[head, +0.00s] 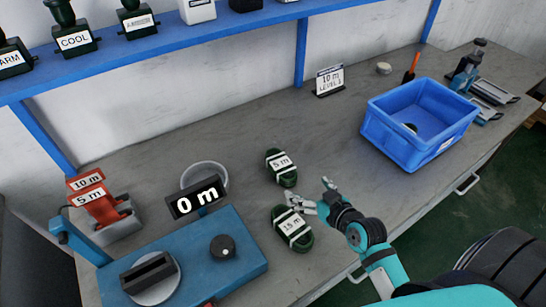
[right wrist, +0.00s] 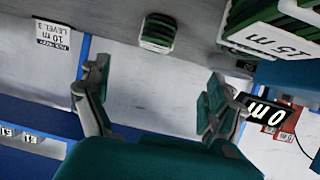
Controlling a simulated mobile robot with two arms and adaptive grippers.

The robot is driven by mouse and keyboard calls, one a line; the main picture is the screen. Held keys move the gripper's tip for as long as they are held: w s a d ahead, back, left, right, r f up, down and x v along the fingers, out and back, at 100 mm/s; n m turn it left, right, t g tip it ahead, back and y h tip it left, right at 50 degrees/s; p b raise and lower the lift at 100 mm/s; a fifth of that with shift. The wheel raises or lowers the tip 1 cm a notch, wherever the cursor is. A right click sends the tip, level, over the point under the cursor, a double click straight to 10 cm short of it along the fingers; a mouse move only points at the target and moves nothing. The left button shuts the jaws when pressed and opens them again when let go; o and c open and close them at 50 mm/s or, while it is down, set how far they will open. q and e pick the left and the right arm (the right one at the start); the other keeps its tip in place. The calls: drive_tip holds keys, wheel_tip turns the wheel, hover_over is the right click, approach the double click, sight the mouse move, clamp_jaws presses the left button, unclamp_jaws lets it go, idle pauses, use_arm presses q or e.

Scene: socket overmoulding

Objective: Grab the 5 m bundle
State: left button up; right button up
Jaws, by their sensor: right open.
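The 5 m bundle (head: 281,167), a dark green coil with white bands and a "5 m" label, lies on the grey bench in the head view. The 15 m bundle (head: 292,228), a similar coil, lies just nearer to me. My right gripper (head: 311,191) is open and empty, to the right of the two bundles and apart from the 5 m one. In the right wrist view, a green coil (right wrist: 158,33), seemingly the 5 m bundle, shows beyond the gap between the open fingers (right wrist: 155,85); its label is not visible. My left gripper is out of view.
A blue bin (head: 375,128) stands at the right. A "10 m LEVEL 3" sign (head: 329,80) stands near the wall. A blue machine (head: 232,248) with a "0 m" display (head: 196,198) stands at the left. The bench between the bundles and the bin is clear.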

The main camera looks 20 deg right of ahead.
drive_tip(key=w, duration=0.2)
drive_tip(key=shift+w+d+f, duration=0.15)
drive_tip(key=shift+w+d, duration=0.05)
drive_tip(key=shift+w, duration=0.2)
approach(283, 165)
drive_tip(key=x, duration=0.3)
drive_tip(key=shift+a+f+p, duration=0.1)
drive_tip(key=shift+a+p, duration=0.1)
drive_tip(key=shift+p, duration=0.2)
drive_tip(key=x, duration=0.3)
drive_tip(key=shift+w+f, duration=0.1)
drive_tip(key=shift+w, duration=0.4)
drive_tip(key=x, duration=0.4)
drive_tip(key=shift+w+d+f, duration=0.15)
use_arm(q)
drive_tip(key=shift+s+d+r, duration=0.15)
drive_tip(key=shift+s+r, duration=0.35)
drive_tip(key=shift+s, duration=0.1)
use_arm(e)
drive_tip(key=shift+c, duration=0.2)
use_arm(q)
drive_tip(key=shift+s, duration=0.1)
use_arm(e)
drive_tip(key=c, duration=1.3)
